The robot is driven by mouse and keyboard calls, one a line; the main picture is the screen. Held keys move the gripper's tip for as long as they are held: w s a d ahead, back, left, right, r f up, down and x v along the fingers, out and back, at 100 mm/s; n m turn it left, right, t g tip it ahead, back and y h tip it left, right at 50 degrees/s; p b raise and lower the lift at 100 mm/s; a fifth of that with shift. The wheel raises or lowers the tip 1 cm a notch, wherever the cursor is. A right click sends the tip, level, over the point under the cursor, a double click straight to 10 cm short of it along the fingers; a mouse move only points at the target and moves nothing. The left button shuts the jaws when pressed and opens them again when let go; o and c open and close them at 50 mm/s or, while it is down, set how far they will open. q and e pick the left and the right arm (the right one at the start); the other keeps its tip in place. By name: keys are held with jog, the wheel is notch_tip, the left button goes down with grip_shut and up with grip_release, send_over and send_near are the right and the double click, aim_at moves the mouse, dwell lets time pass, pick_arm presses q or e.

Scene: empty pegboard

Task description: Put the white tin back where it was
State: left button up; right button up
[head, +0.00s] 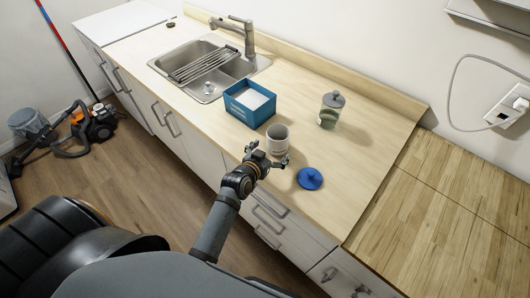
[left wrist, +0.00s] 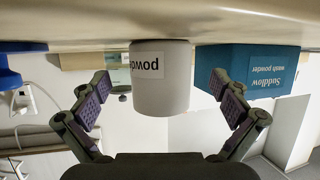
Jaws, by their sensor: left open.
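The white tin (head: 277,136) stands upright and open-topped on the wooden counter, between the blue box and the blue lid. In the left wrist view, which is upside down, the tin (left wrist: 160,80) shows part of a printed label. My left gripper (head: 267,160) is open at the tin's near side, low over the counter's front part. In the wrist view its fingers (left wrist: 162,90) show on either side of the tin, with a gap on both sides. I cannot tell how far the tin reaches between them. The blue lid (head: 310,178) lies right of the gripper.
A blue wash powder box (head: 240,113) stands just behind and left of the tin. A glass jar with a grey lid (head: 330,110) stands behind and right. The sink (head: 205,92) is at the far left. The counter (head: 350,165) is clear on the right.

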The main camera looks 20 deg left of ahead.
pick_arm(q)
jog(key=v, duration=0.2)
jog(key=r+v, duration=0.1)
jog(key=v, duration=0.5)
jog(key=shift+w+r, duration=0.2)
jog(key=shift+w, duration=0.05)
jog(key=shift+s+r, duration=0.1)
jog(key=shift+r, duration=0.05)
